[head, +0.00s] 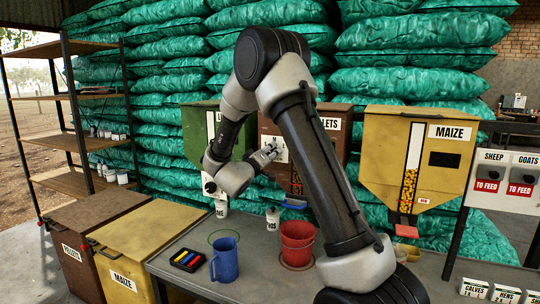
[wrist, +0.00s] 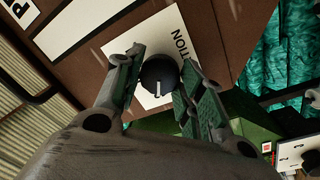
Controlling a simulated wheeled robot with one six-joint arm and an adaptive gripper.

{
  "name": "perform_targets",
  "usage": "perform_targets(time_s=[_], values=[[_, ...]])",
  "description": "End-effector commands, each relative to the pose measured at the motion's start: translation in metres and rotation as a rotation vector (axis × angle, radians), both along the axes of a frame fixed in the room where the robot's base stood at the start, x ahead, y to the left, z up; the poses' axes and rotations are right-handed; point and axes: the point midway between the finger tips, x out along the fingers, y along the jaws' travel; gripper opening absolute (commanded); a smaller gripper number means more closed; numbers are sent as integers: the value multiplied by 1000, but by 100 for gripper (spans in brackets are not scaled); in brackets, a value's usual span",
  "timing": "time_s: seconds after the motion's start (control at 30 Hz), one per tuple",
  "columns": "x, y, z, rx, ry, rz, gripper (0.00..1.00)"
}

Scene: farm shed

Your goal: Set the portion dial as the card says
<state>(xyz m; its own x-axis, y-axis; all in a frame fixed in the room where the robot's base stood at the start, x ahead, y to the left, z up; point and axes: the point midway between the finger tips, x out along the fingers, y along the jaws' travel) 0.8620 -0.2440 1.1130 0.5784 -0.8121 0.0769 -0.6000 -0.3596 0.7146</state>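A black dial knob (wrist: 159,76) with a white pointer mark sits on a white plate (wrist: 172,32) lettered "…TION", on the front of the brown pellets hopper (head: 350,150). The pointer mark lies toward the bottom of the wrist view. My gripper (wrist: 160,70) has its fingers apart, one each side of the knob, close to it; contact is not clear. In the head view my gripper (head: 268,154) is in front of the plate and hides the dial. Small cards lettered "CALVES" (head: 474,288) and "HENS" (head: 506,294) stand at lower right; their finer print is unreadable.
The yellow maize hopper (head: 380,155) hangs to the right, the green hopper (head: 197,128) to the left. A blue jug (head: 224,262), a red bucket (head: 297,240) and a black tray of coloured pieces (head: 188,259) stand on the grey table (head: 255,280). My arm crosses the middle.

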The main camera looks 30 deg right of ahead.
Motion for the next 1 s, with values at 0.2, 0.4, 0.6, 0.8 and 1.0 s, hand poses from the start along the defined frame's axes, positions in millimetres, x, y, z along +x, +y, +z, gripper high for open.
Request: perform_targets(time_s=[0.2, 0.4, 0.6, 0.8, 1.0], values=[[1, 1, 0, -4, 3, 2, 60], [0, 1, 0, -2, 1, 2, 60], [-11, 17, -2, -1, 2, 3, 60], [-36, 55, -5, -2, 3, 7, 60], [-59, 85, -8, -2, 2, 5, 60]])
